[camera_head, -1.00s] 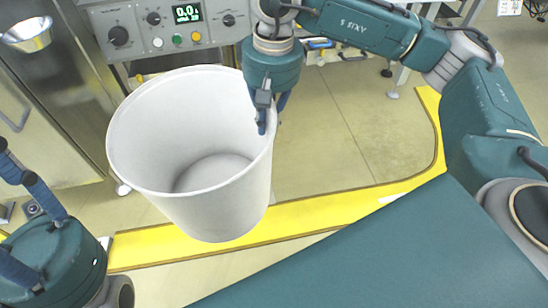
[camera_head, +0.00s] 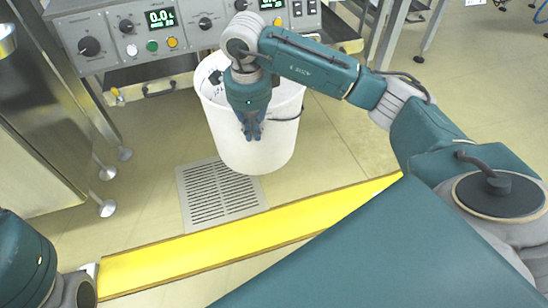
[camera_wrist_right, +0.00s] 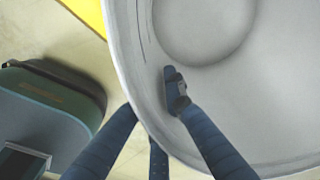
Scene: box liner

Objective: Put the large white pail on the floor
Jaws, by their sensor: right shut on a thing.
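The large white pail (camera_head: 285,135) is upright in front of the control machine, with a dark handle at its side. My right gripper (camera_head: 252,136) is at the pail's near side and covers part of its rim and wall. In the right wrist view one finger is inside the pail (camera_wrist_right: 275,110) and the others are outside, so the gripper (camera_wrist_right: 165,125) is shut on the rim. The pail's base overlaps the floor grate in the picture; I cannot tell if it touches the floor. Only part of my left arm shows, without its gripper.
A metal floor grate (camera_head: 222,196) lies just in front of the pail. A yellow strip (camera_head: 190,248) runs across the floor nearer to me. The control machine (camera_head: 125,45) stands behind, a steel cabinet (camera_head: 45,130) at left. Open floor (camera_head: 350,125) lies right of the pail.

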